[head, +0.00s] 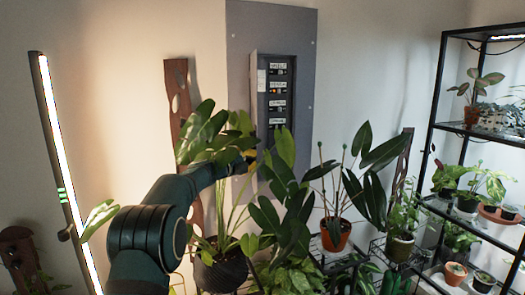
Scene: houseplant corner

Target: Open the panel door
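The grey electrical panel (268,28) is on the wall in the upper middle. Its recess is exposed, showing a column of labelled breaker switches (278,88). The panel door (254,100) seems to stand swung out along the left side of the recess, seen nearly edge-on. My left arm reaches in from the lower left. My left gripper (248,158) is at the lower left of the recess, close to the door's lower part. Leaves partly cover it, so its fingers and any contact with the door are unclear. My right gripper is out of view.
Leafy potted plants stand below and in front of the panel, with a dark pot (220,270) and a terracotta pot (336,235). A black plant shelf (437,100) is at the right. A lit tube lamp (60,160) leans at the left.

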